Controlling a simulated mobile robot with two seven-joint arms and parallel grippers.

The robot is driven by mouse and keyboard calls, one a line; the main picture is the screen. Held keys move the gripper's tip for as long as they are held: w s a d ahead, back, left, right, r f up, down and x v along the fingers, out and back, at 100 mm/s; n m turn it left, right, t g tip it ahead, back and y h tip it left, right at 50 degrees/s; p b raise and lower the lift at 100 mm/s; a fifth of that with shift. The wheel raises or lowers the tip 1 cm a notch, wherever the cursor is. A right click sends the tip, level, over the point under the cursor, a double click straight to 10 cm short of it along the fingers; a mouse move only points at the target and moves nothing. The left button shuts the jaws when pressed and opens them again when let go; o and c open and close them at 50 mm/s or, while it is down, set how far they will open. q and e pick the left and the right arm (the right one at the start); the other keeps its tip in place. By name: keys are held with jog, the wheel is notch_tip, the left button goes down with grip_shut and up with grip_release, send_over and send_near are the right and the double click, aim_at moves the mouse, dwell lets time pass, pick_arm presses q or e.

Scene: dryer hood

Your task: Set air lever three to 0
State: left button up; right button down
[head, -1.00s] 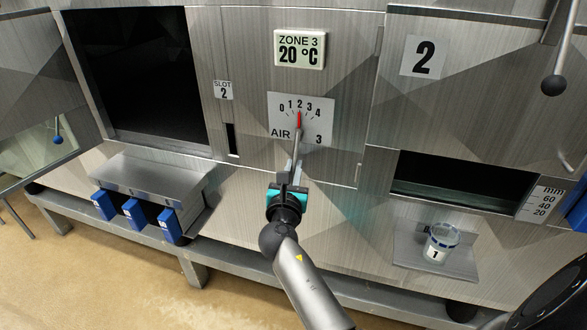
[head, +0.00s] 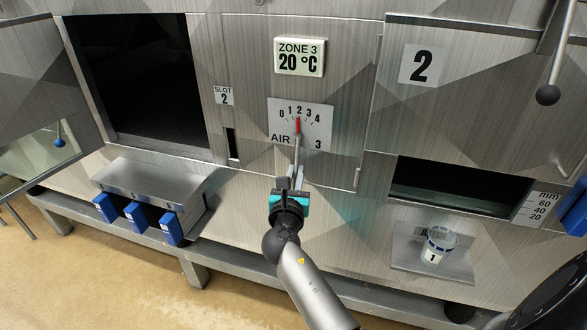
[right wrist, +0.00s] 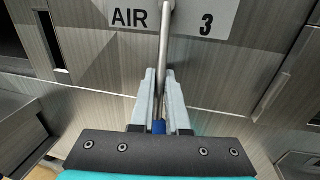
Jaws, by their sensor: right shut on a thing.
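Air lever three (head: 297,148) is a thin grey rod hanging below the AIR 3 dial plate (head: 316,120). Its red pointer (head: 298,126) stands nearly upright at about 2 on the 0 to 4 scale. My right gripper (head: 296,173) is in front of the panel, below the plate. In the right wrist view, its pale fingers (right wrist: 163,100) are shut around the lower part of the lever (right wrist: 163,50). A blue end of the lever (right wrist: 159,128) shows between the finger bases. My left gripper is out of view.
The ZONE 3 display (head: 299,57) reads 20 °C. A shelf with blue-fronted blocks (head: 135,216) juts out at lower left. A glass marked 1 (head: 440,245) stands on a small ledge at right. A black-knobbed lever (head: 548,94) hangs at upper right.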

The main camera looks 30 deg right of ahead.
jog(key=s+n+p, duration=0.1)
jog(key=p, duration=0.2)
jog(key=s+d+r+n+p, duration=0.1)
jog(key=n+p, duration=0.1)
jog(key=p, duration=0.2)
jog(key=d+n+g+p, duration=0.1)
jog(key=n+p, duration=0.1)
jog(key=p, duration=0.2)
jog(key=shift+s+d+r, duration=0.25)
jog(key=shift+s+r, duration=0.1)
jog(key=shift+s, duration=0.05)
jog(key=shift+s+d+r+n+p, duration=0.1)
jog(key=shift+s+d+n+p, duration=0.2)
jog(key=shift+n+p, duration=0.85)
jog(key=shift+m, duration=0.25)
jog(key=c, duration=0.9)
grip_release()
jog(key=shift+s+a+p, duration=0.4)
jog(key=shift+s, duration=0.05)
jog(key=v, duration=0.9)
jog(key=p+v, duration=0.1)
jog(key=v, duration=0.4)
jog(key=shift+r, duration=0.3)
